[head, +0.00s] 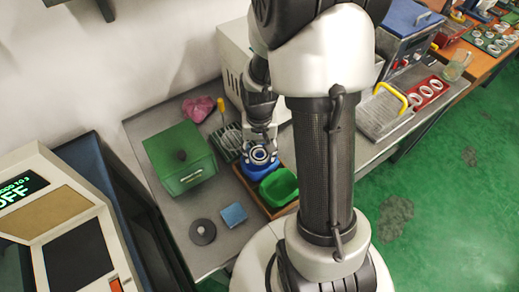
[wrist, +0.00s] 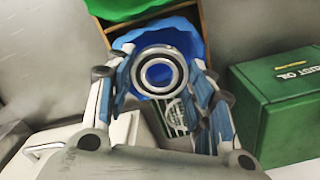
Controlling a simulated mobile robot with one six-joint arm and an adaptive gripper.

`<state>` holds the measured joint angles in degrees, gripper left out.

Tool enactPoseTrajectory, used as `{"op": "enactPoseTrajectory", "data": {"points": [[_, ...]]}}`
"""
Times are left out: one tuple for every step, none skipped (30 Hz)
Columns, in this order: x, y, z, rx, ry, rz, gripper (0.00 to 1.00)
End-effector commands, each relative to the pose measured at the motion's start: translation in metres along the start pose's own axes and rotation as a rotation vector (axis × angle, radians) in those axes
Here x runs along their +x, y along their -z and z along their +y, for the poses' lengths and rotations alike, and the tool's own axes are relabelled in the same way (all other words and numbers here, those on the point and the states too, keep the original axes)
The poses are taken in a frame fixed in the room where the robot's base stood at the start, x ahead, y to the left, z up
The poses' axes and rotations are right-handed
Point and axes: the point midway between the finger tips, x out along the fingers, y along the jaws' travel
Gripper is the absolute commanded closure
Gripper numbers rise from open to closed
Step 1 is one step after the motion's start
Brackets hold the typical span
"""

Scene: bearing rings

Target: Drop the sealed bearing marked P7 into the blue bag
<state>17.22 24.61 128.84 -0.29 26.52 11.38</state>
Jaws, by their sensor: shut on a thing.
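My gripper (wrist: 159,80) is shut on a bearing (wrist: 159,53), a metal ring with a dark band and an open centre. In the head view my gripper (head: 260,147) points down, with the bearing (head: 261,154) at its fingertips. No P7 mark is readable on it. The blue bag (head: 262,173) stands open right below the bearing, in the wooden tray. In the wrist view the blue bag (wrist: 188,38) lies behind the bearing and shows through its hole. The bearing appears above the bag's opening; its exact height is hard to tell.
A green bag (head: 280,188) sits beside the blue one in the wooden tray (head: 277,211). A green box (head: 180,160) stands left, with a dark rack (head: 227,142) between. A blue block (head: 233,215) and grey disc (head: 202,232) lie in front. Pink cloth (head: 198,108) lies behind.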

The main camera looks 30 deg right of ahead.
Motion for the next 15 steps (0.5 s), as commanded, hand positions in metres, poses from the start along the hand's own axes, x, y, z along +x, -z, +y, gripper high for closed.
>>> {"op": "enactPoseTrajectory", "data": {"points": [[0.0010, 0.0002, 0.0000, 0.000, 0.000, 0.000, 0.74], [0.0013, 0.0002, 0.0000, 0.000, 0.000, 0.000, 0.74], [0.0018, 0.0001, 0.0000, 0.000, 0.000, 0.000, 0.74], [0.0022, 0.0001, 0.0000, 0.000, 0.000, 0.000, 0.74], [0.0026, 0.0001, 0.0000, 0.000, 0.000, 0.000, 0.74], [0.0030, 0.0001, 0.0000, 0.000, 0.000, 0.000, 0.74], [0.0034, 0.0001, 0.0000, 0.000, 0.000, 0.000, 0.74], [0.0038, 0.0001, 0.0000, 0.000, 0.000, 0.000, 0.74], [0.0042, 0.0001, 0.0000, 0.000, 0.000, 0.000, 0.74], [0.0046, 0.0001, 0.0000, 0.000, 0.000, 0.000, 0.74], [0.0050, 0.0001, 0.0000, 0.000, 0.000, 0.000, 0.74], [0.0054, 0.0001, 0.0000, 0.000, 0.000, 0.000, 0.74], [0.0058, 0.0001, 0.0000, 0.000, 0.000, 0.000, 0.74], [0.0060, 0.0001, 0.0000, 0.000, 0.000, 0.000, 0.74], [0.0063, 0.0001, 0.0000, 0.000, 0.000, 0.000, 0.74]]}}
